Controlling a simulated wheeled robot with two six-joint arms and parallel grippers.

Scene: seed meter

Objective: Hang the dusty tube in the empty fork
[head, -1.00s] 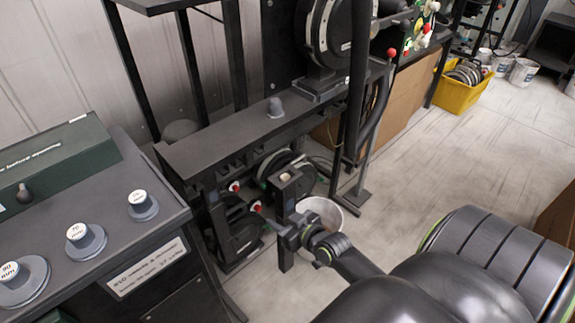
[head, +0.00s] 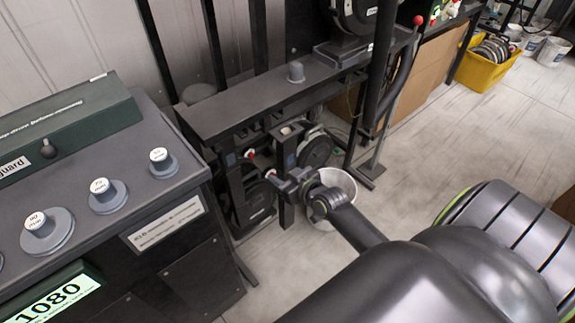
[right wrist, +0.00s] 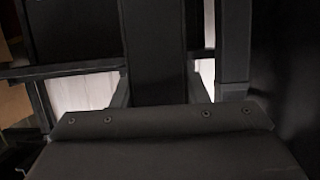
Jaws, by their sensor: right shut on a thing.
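A dark, upright, square-section tube (head: 288,152) with a pale spot at its top stands in front of the dark bench beam in the head view. My right gripper (head: 283,184) is shut on it at about mid-height. The tube's lower end is clear of the floor or close to it; I cannot tell which. Dark uprights (head: 235,185) with red-and-white tips are just left of the tube, under the beam. The fork slots there are in shadow, and I cannot tell which is empty. The right wrist view shows a dark upright face (right wrist: 154,50) close up. My left gripper is out of view.
The bench beam (head: 235,108) carries a grey knob (head: 296,72). A white bucket (head: 342,184) is behind my right wrist. A console (head: 150,210) with knobs fills the left. A yellow crate (head: 480,70) is far right. The floor at the right is open.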

